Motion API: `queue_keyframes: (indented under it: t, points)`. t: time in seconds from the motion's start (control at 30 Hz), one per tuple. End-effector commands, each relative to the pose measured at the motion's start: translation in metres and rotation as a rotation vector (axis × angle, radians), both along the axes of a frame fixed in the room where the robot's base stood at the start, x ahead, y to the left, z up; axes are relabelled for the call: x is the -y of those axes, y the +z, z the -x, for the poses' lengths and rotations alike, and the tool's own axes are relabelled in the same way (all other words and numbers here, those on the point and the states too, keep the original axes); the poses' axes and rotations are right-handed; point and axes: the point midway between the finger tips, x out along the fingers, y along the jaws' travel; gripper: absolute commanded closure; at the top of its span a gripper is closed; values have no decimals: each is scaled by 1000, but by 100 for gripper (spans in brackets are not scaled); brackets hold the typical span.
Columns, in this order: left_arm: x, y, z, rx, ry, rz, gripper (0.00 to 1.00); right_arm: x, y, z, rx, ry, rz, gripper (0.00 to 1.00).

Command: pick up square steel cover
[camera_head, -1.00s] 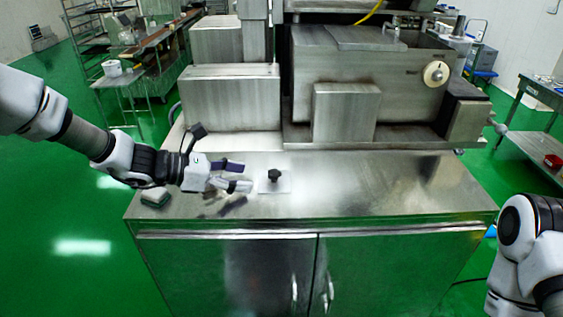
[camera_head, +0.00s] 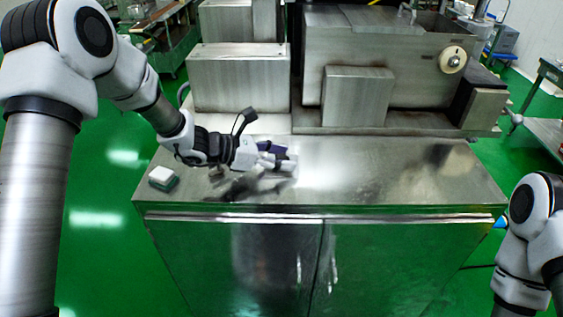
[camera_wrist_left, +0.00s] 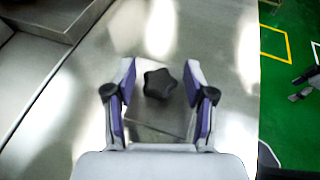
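The square steel cover (camera_wrist_left: 160,122) lies on the steel tabletop, a shiny plate with a black lobed knob (camera_wrist_left: 158,83) on top. In the left wrist view the knob is between the two purple-padded fingers of my left gripper (camera_wrist_left: 159,90), with a gap on each side. The left gripper is open. In the head view my left gripper (camera_head: 284,160) is low over the tabletop and hides the cover. A small dark shape at the right edge of the left wrist view looks like my right gripper (camera_wrist_left: 303,84), over the floor; its fingers are too small to judge.
The steel cabinet top (camera_head: 400,185) is clear to the right. A white and green block (camera_head: 162,178) sits at its left edge. The encrusting machine (camera_head: 385,65) stands along the back, with a steel box (camera_head: 357,96) jutting forward.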

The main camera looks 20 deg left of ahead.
Motion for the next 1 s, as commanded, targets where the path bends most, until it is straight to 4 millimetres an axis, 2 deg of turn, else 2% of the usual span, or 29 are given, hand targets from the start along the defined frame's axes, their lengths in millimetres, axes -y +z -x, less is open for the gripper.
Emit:
queue_keyframes:
  t: [0.03,0.1,0.13,0.53,0.67,0.83,1.0]
  points:
    - [0,0,0,0,0,0,72,0,0,0,0,0,0,22]
    - [0,0,0,0,0,0,97,0,0,0,0,0,0,22]
    - [0,0,0,0,0,0,100,0,0,0,0,0,0,22]
    - [0,2,0,0,0,-1,100,0,-3,0,0,0,0,22]
    - [0,11,0,3,0,-2,100,0,-8,0,0,0,0,22]
    - [0,34,0,5,0,0,100,0,-19,0,0,0,0,22]
    - [-21,37,29,2,4,6,100,0,-30,0,0,0,0,22]
